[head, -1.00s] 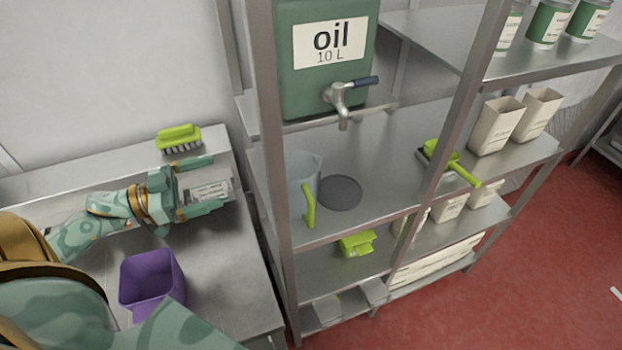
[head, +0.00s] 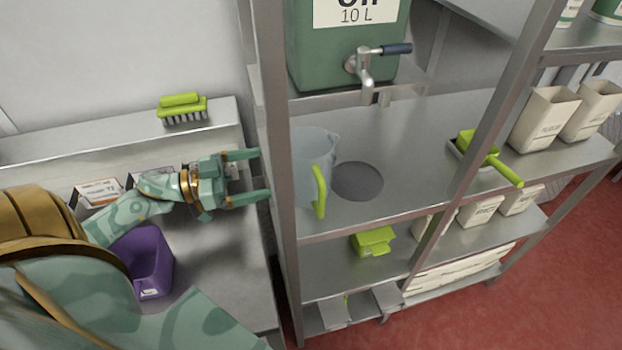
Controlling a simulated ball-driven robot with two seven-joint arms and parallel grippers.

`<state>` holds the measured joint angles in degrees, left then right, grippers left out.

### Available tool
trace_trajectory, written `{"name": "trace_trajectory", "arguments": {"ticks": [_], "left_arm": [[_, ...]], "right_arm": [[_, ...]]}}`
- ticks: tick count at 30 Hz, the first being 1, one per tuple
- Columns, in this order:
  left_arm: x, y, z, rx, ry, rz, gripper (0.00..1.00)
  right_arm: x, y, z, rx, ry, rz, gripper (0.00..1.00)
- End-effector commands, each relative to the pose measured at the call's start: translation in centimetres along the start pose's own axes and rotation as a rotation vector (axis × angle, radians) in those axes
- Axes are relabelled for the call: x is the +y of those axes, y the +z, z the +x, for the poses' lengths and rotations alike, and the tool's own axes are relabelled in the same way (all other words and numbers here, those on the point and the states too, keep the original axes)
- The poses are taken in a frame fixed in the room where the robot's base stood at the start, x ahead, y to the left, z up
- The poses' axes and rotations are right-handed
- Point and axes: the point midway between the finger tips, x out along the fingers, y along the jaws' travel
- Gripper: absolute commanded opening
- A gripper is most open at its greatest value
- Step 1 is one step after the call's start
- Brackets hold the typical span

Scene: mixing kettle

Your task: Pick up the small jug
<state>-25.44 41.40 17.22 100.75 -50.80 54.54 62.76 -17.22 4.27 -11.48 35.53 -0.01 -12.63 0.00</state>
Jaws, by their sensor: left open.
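The small jug (head: 312,172) is translucent grey-blue with a bright green handle. It stands upright on the middle shelf (head: 420,150) of the metal rack, left of a dark round disc (head: 357,181). A rack post hides part of its left side. My left gripper (head: 262,175) is open and empty, left of the post and apart from the jug, with its fingers pointing right toward it. My right gripper is not in view.
The rack's front left post (head: 277,200) stands between my left gripper and the jug.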

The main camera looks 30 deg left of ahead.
Motion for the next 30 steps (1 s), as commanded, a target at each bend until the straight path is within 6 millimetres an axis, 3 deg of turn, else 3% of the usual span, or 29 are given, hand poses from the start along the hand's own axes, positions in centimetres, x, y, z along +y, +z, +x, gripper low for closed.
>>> {"name": "trace_trajectory", "arguments": {"ticks": [3, 6, 13, 20, 29, 30], "left_arm": [[0.0, -0.1, 2.9, 0.005, 0.000, 0.002, 1.00], [0.0, 0.0, 4.6, 0.003, 0.000, -0.001, 1.00], [0.1, -0.1, 6.6, 0.002, -0.001, 0.001, 1.00], [0.2, -0.2, 10.3, 0.003, -0.001, 0.000, 1.00], [0.2, -0.2, 11.0, 0.000, -0.001, -0.001, 1.00], [0.2, -0.2, 11.0, 0.000, -0.001, -0.001, 0.92]], "right_arm": [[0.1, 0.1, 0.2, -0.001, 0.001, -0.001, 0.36], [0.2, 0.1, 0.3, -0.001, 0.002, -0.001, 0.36], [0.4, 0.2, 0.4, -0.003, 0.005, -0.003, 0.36], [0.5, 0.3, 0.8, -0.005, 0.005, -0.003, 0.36], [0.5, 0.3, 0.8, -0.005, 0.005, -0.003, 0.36], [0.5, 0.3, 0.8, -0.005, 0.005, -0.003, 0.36]]}}
